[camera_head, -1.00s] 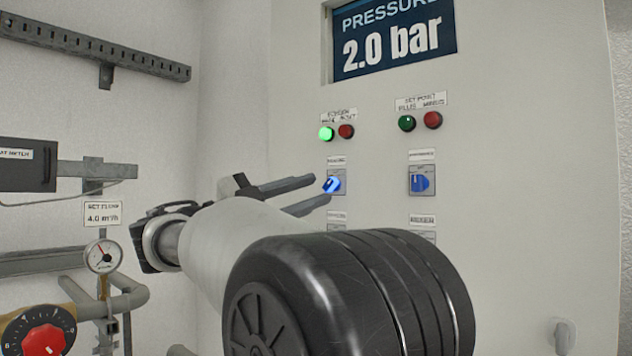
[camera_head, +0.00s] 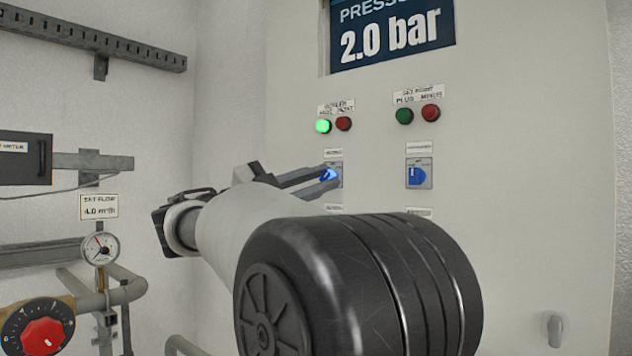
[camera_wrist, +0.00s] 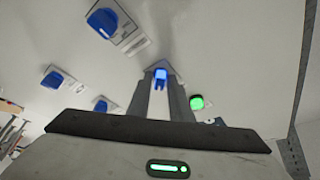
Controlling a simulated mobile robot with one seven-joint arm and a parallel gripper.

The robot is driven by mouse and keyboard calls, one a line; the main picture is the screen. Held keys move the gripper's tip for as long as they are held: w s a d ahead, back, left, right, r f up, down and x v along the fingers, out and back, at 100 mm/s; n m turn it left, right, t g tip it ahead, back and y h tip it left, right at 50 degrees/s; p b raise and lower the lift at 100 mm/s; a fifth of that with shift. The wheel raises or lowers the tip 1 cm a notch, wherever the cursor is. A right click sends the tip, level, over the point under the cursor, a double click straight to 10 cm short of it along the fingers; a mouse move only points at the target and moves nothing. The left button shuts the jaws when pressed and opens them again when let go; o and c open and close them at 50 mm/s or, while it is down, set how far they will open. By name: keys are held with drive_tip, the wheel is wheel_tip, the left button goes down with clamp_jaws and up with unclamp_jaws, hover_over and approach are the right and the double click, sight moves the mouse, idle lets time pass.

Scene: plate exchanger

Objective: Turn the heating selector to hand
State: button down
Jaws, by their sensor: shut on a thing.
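The heating selector is a small blue knob (camera_head: 328,175) on a grey plate, upper left of the knobs on the white cabinet front. My gripper (camera_head: 324,180) reaches it from the left, with its two fingers around the knob and shut on it. In the wrist view the lit blue knob (camera_wrist: 160,75) sits between the fingertips of my gripper (camera_wrist: 161,80). The fingers cover part of the knob, and its label is too blurred to read surely. I cannot tell which position it points to.
A second blue selector (camera_head: 418,174) sits to the right. Above are a lit green button (camera_head: 323,126), red buttons and a pressure display (camera_head: 392,38) reading 2.0 bar. My arm hides the panel below. Pipes, a gauge (camera_head: 100,249) and a red dial (camera_head: 42,332) stand at left.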

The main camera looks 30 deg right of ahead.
drive_tip(key=shift+f+b, duration=0.2)
drive_tip(key=shift+b, duration=0.1)
drive_tip(key=n+t+y+b, duration=0.1)
drive_tip(key=n+t+b, duration=0.2)
drive_tip(key=n+b, duration=0.2)
drive_tip(key=n+t+y+b, duration=0.1)
drive_tip(key=n+t+b, duration=0.3)
drive_tip(key=n, duration=0.6)
drive_tip(key=s+n+t+y+b, duration=0.1)
drive_tip(key=n+t+b, duration=0.2)
drive_tip(key=n+b, duration=0.2)
drive_tip(key=shift+d+r+n+t+b, duration=0.1)
drive_tip(key=shift+n+t+b, duration=0.1)
drive_tip(key=shift+n, duration=0.6)
drive_tip(key=shift+d+r+n+t+b, duration=0.1)
drive_tip(key=shift+n+b, duration=0.05)
drive_tip(key=shift+n, duration=0.65)
drive_tip(key=shift+n+y, duration=0.4)
drive_tip(key=shift+n, duration=0.6)
drive_tip(key=shift+t, duration=0.3)
